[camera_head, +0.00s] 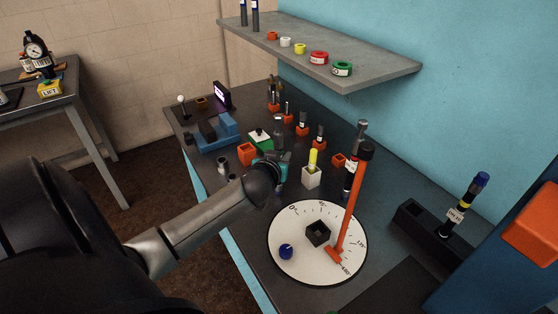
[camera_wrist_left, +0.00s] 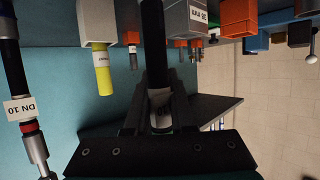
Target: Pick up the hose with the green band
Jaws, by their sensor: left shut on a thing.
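My left gripper (camera_head: 277,166) is over the bench, left of the white block with the yellow-topped piece (camera_head: 312,160). In the left wrist view its jaws (camera_wrist_left: 160,118) are shut on a dark hose (camera_wrist_left: 153,45) with a metal fitting between the fingers. Another hose, tagged DN 10 (camera_wrist_left: 18,108), with a red band, shows at the left of the wrist view. A dark hose with a blue top and a tag (camera_head: 463,207) stands in a black holder at the right. My right gripper is not in view.
A round white dial plate (camera_head: 290,263) lies in front, with an orange lever (camera_head: 354,205) rising from it. Several orange blocks with fittings (camera_head: 302,128) stand behind. A grey shelf (camera_head: 390,70) with coloured rings (camera_head: 342,69) hangs above. A blue fixture (camera_head: 215,135) stands at left.

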